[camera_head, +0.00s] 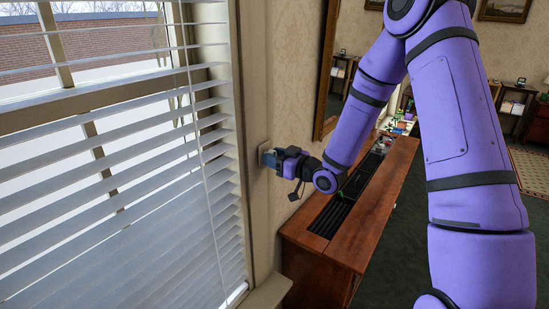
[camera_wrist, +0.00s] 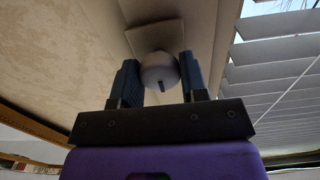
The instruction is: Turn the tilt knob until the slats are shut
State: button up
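The tilt knob (camera_wrist: 160,72) is a pale round knob with a small dark mark on its lower face, on a light square wall plate (camera_wrist: 155,36). In the wrist view it sits between the two blue-grey fingers of my gripper (camera_wrist: 161,75), which appear to touch both its sides. In the head view my gripper (camera_head: 270,158) is at the wall plate beside the window and hides the knob. The white blind slats (camera_head: 120,215) are tilted, with gaps between them. The brick building and pale ground outside show through, mostly in the upper part.
A wooden cabinet (camera_head: 375,215) with a dark slotted top stands below my arm. A framed mirror (camera_head: 328,80) hangs on the patterned wall beyond. The window sill (camera_head: 262,293) juts out below the blind. A thin cord (camera_head: 203,165) hangs in front of the slats.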

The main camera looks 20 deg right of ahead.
jog(key=shift+m, duration=0.4)
jog(key=m, duration=1.2)
jog(key=shift+m, duration=0.3)
dwell(0.3)
jog(key=o, duration=0.9)
jog(key=v, duration=1.1)
